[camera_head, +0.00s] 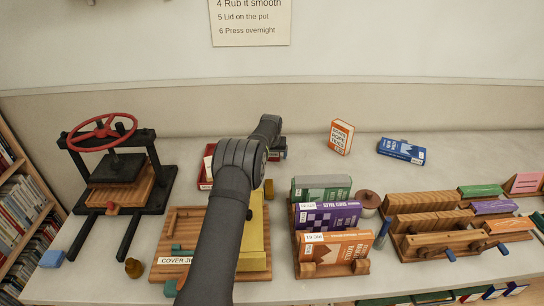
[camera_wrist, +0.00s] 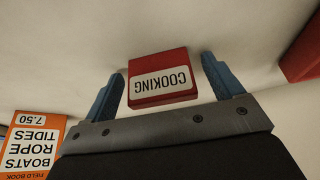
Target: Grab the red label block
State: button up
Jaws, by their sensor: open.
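The red label block (camera_wrist: 160,88) has a white face reading COOKING, upside down in the wrist view. It stands between the two blue fingers of my gripper (camera_wrist: 163,75), with a visible gap on each side. My gripper is open. In the head view my gripper is at the back of the table, beyond my dark arm, which hides most of it. A bit of red shows there, but I cannot tell whether it is the block.
An orange book (camera_head: 341,137) stands right of my gripper, with a blue book (camera_head: 401,151) beyond. A red tray (camera_head: 204,183) is partly behind my arm. A book rack (camera_head: 308,269), wooden presses (camera_head: 430,244) and a black press (camera_head: 150,200) stand around.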

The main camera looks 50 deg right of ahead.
jog(key=shift+c, duration=0.3)
jog(key=c, duration=1)
